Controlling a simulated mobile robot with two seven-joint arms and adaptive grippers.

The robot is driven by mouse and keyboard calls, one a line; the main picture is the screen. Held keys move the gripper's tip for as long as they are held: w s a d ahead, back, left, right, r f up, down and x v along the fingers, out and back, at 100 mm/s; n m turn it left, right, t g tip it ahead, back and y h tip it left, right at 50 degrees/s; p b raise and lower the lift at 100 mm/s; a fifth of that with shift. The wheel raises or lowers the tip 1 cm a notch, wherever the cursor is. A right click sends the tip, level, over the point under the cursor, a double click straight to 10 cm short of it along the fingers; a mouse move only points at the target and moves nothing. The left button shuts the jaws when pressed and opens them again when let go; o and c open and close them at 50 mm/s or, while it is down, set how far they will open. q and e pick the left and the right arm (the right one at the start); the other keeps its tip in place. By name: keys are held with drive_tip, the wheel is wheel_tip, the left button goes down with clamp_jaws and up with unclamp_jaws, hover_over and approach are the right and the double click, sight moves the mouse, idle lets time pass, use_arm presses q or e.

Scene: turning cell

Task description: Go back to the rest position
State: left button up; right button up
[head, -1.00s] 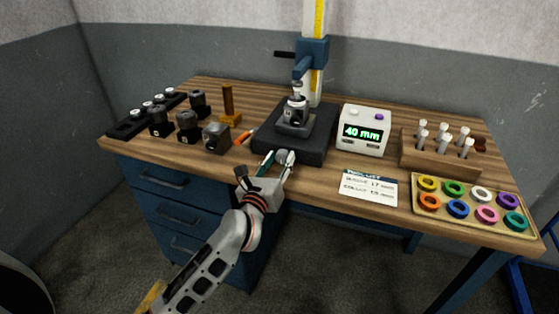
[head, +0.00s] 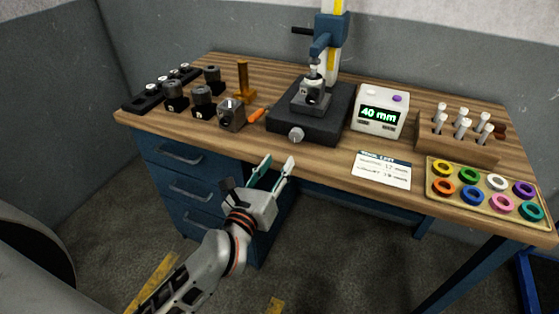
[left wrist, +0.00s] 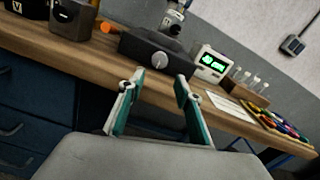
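My left gripper (head: 276,172) is in front of the workbench's front edge, in the air, apart from everything. Its two fingers are spread with nothing between them, as the left wrist view (left wrist: 158,100) also shows. Behind it on the wooden bench (head: 330,165) stands a black-based press or gauge stand (head: 318,118) with a round knob (head: 296,134) on its front. A small metal block (head: 311,92) sits on the stand under its spindle. My right gripper is not in view.
A digital readout (head: 380,112) shows 40 mm. A white card (head: 382,170), a tray of coloured rings (head: 476,204) and a wooden rack of pins (head: 452,146) are at the right. Dark blocks (head: 203,102), a grey block (head: 232,116) and an orange-handled tool (head: 257,114) are at the left. Blue drawers (head: 182,189) are below.

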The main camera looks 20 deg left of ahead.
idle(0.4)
use_arm(q)
drive_tip(key=s+d+f+m+g+h, duration=0.15)
drive_tip(key=s+f+m, duration=0.3)
drive_tip(key=m, duration=0.95)
drive_tip(key=s+d+f+m+t+h, duration=0.1)
drive_tip(key=s+d+f+m+h, duration=0.4)
drive_tip(key=m, duration=0.8)
drive_tip(key=s+a+f+m+g+y, duration=0.2)
drive_tip(key=s+f+m, duration=0.3)
drive_tip(key=f, duration=0.5)
drive_tip(key=s+a+f+m+g+y, duration=0.2)
drive_tip(key=s+a+f+m+g, duration=0.2)
drive_tip(key=f+m, duration=0.5)
drive_tip(key=shift+s+a+f+m+g, duration=0.2)
drive_tip(key=shift+s+f+m+g, duration=0.2)
drive_tip(key=shift+s+m, duration=0.35)
drive_tip(key=shift+o, duration=0.4)
drive_tip(key=shift+w+r, duration=0.1)
